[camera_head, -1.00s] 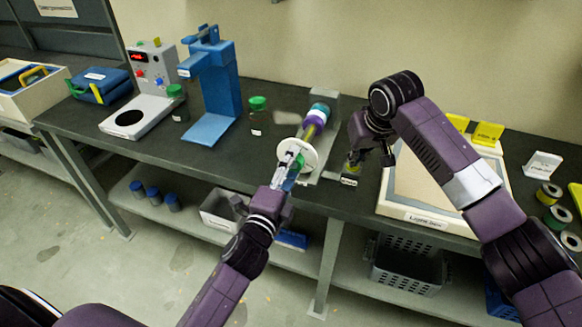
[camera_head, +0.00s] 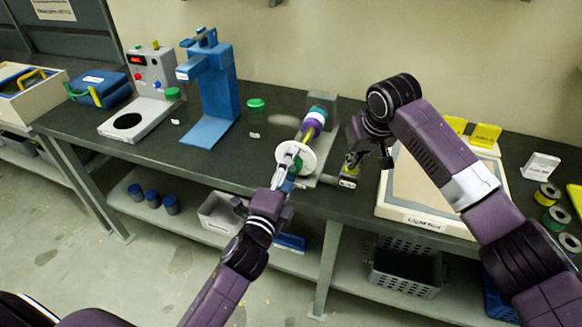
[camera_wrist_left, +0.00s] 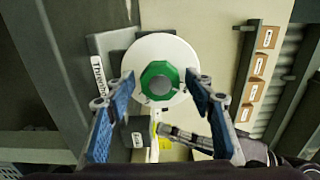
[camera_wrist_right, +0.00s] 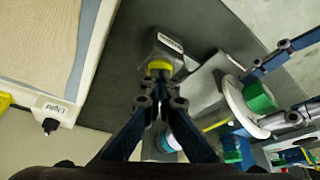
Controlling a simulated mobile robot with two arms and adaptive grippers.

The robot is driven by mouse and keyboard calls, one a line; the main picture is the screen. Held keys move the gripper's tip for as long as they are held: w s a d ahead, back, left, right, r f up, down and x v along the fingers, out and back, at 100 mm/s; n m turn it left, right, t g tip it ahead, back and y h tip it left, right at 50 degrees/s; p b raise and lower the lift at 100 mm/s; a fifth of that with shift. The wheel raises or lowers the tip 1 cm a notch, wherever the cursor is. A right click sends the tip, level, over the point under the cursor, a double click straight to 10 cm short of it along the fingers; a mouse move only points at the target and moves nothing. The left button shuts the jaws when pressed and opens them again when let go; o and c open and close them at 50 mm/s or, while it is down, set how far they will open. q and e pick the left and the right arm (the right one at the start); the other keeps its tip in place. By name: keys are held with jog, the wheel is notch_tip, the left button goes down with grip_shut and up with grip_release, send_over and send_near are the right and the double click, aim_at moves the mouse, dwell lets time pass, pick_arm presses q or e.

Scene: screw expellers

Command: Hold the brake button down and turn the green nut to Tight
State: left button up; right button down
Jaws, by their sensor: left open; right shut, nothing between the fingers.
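The green nut (camera_wrist_left: 160,80) sits at the centre of a white disc (camera_wrist_left: 178,47) in the left wrist view. My left gripper (camera_head: 289,165) is open, with one blue finger on each side of the nut in the left wrist view; I cannot tell whether they touch it. The yellow brake button (camera_wrist_right: 158,66) stands on a small grey labelled box (camera_wrist_right: 176,52) in the right wrist view. My right gripper (camera_wrist_right: 158,84) is shut and empty, its tips right at the button; whether they press it is unclear. The nut is mostly hidden in the head view.
A light box (camera_head: 432,213) stands right of the brake box. A green-lidded jar (camera_head: 256,117) and a blue stand (camera_head: 222,95) are to the left on the dark bench. Yellow blocks (camera_head: 484,137) and several spools are at the right.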

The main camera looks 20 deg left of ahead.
pick_arm(q)
jog(key=shift+c, duration=0.5)
jog(key=c, duration=0.8)
jog(key=m, duration=0.8)
jog(key=o, duration=0.9)
